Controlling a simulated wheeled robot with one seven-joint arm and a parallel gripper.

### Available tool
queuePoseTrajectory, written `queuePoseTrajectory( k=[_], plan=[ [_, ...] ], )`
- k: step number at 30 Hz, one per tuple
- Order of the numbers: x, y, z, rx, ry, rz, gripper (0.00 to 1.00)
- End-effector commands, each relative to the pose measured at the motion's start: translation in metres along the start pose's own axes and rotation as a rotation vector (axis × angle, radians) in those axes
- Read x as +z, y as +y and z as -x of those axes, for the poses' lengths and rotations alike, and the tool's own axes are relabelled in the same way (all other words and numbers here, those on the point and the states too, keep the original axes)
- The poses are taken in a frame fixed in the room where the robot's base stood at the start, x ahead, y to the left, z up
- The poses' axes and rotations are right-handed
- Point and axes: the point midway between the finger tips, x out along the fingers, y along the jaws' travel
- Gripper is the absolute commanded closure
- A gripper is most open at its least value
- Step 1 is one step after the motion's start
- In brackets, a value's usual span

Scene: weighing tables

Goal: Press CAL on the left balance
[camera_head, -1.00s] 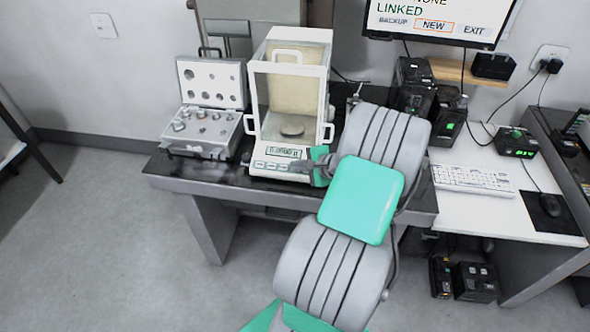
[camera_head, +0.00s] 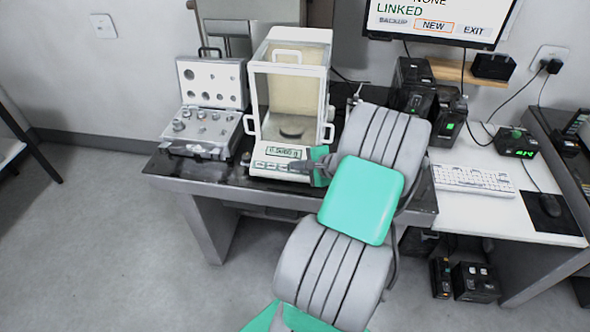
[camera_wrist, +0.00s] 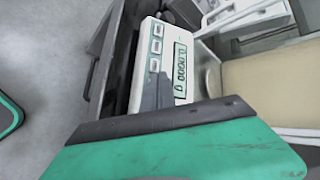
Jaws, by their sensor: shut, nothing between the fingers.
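One balance (camera_head: 293,100) with a glass draft shield and a round pan stands on the dark table. Its lit display (camera_head: 281,152) and a row of keys (camera_head: 270,166) are on the front panel. My gripper (camera_head: 297,169) is shut and empty, low at the right end of the key row; I cannot tell whether it touches a key. In the wrist view several pale keys (camera_wrist: 156,47) show beside the display (camera_wrist: 181,72), and the grey fingers (camera_wrist: 158,90) cover the panel's near end. The key labels are too small to read, and any key under the fingers is hidden.
An open case of weights (camera_head: 205,125) stands left of the balance. My arm crosses the table to its right. Black boxes (camera_head: 414,88), a keyboard (camera_head: 472,180) and a mouse (camera_head: 550,204) are farther right. A monitor (camera_head: 440,18) hangs above.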

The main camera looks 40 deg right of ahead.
Motion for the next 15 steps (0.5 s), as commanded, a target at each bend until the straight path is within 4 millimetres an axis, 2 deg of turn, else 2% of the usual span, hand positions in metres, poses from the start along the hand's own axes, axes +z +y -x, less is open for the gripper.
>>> queuePoseTrajectory(
  k=[15],
  plan=[
    [-0.0020,0.0025,-0.0035,0.000,0.000,0.000,1.00]
  ],
)
